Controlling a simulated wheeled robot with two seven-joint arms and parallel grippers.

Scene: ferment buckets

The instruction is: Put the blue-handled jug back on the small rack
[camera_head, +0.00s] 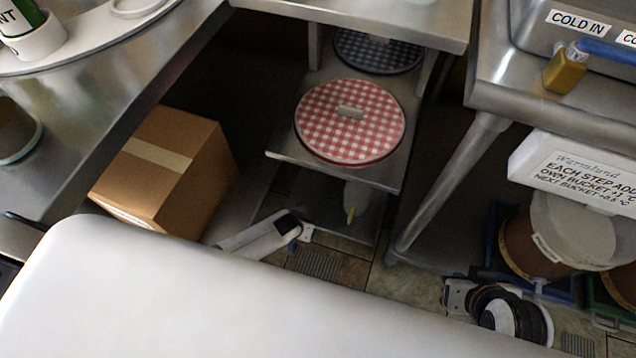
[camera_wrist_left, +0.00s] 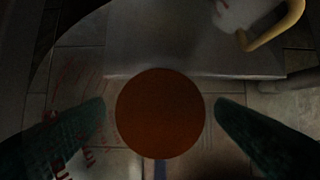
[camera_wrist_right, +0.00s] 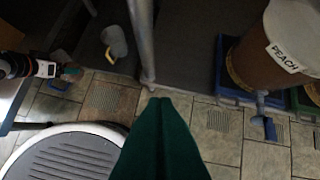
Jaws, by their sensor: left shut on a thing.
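The blue-handled jug (camera_head: 293,246) is mostly hidden; a blue bit of it shows at my left gripper (camera_head: 300,236). My left gripper is shut on it. In the left wrist view (camera_wrist_left: 160,115), green fingers stand either side of a round brown-orange surface, with faint red marks at left. In the right wrist view, blue handle parts (camera_wrist_right: 62,85) show below that gripper, above the floor. The small rack (camera_head: 388,178) holds a yellow-handled jug (camera_head: 355,201) on its lower shelf (camera_head: 335,228). My right gripper (camera_wrist_right: 160,110) is shut and empty, low at the right.
A red checked lid (camera_head: 350,121) lies on the rack's upper board. A cardboard box (camera_head: 170,170) stands left of the rack. A steel table leg (camera_head: 445,185) stands to its right. Further right are brown buckets (camera_head: 535,240) on blue and green bases. Tiled floor lies in front.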

